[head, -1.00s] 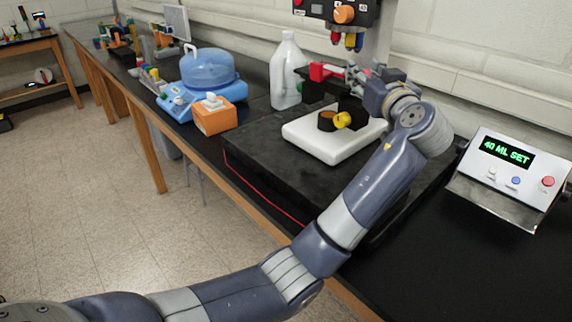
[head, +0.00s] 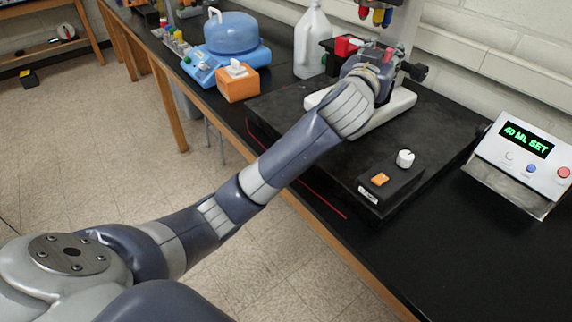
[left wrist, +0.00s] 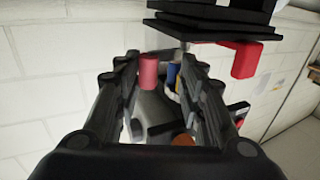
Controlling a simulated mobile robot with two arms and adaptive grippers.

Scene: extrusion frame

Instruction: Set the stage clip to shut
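The red clip (head: 347,46), which I take for the stage clip, sits on the black stage of the microscope-like device. In the left wrist view the red clip (left wrist: 243,60) shows at upper right, against black plates, outside the fingers. Whether it is open or shut I cannot tell. My left gripper (head: 376,62) is at the stage, just right of the clip, and its wrist hides much of the device. In the left wrist view the left gripper (left wrist: 165,105) has its fingers apart, with nothing visibly held. My right gripper is not in view.
Coloured objectives (head: 376,15) hang above the stage. A black box (head: 390,186) with a white knob and orange switch lies in front. A white jug (head: 311,42) stands behind left, an orange tissue box (head: 237,82) farther left. A display unit (head: 525,155) stands right.

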